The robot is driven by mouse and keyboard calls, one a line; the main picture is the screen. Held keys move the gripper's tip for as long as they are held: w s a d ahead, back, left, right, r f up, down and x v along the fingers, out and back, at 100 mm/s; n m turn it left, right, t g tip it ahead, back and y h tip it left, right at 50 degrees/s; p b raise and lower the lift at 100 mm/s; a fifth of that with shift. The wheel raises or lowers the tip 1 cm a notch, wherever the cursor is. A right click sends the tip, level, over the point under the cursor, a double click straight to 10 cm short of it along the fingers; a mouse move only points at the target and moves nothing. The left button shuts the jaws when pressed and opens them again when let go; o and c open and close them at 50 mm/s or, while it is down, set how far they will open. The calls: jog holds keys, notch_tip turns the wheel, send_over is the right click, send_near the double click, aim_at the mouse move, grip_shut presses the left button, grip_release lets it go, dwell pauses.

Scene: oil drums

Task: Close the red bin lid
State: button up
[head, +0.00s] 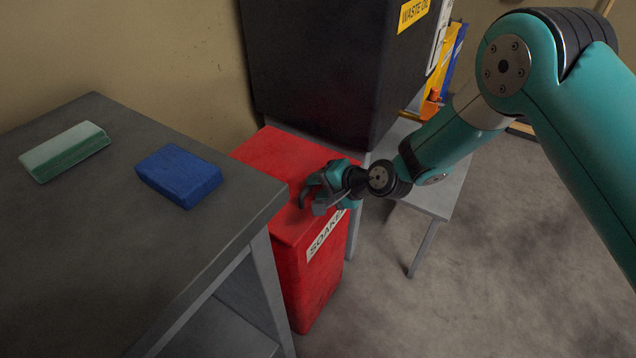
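The red bin (317,285) stands on the floor between the grey table and a low grey stand, with a partly covered white label on its front. Its red lid (268,160) lies flat over the top and looks down on the bin; I see no gap at the front edge. My gripper (309,204) is at the lid's front right part, fingers pointing left. The fingers look apart with nothing between them. I cannot tell whether they touch the lid. My gripper and wrist hide part of the lid and label.
A grey table (90,250) on the left carries a blue block (179,176) and a green-and-white block (65,151). A black waste oil container (315,65) rises behind the bin on the grey stand (437,195). Yellow and blue items (446,65) stand beside it. Floor at right is clear.

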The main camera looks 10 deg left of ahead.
jog(key=p+v, duration=0.1)
jog(key=v, duration=1.6)
jog(key=shift+d, duration=0.15)
jog(key=shift+r, duration=0.15)
jog(key=s+d+r+n+g+h, duration=0.25)
jog(key=s+r+n, duration=0.35)
jog(key=s+r, duration=0.4)
jog(key=s+d+r+n+g+h, duration=0.1)
jog(key=s+d+r+n+h, duration=0.1)
jog(key=s+d+r+n, duration=0.3)
jog(key=s+d+r+g+h, duration=0.1)
jog(key=s+d+r+h, duration=0.15)
jog(key=s, duration=0.45)
notch_tip(320, 180, up, 16)
jog(key=p, duration=1.6)
jog(key=shift+d+f+y, duration=0.2)
jog(key=shift+d+y, duration=0.15)
jog(key=shift+y, duration=0.05)
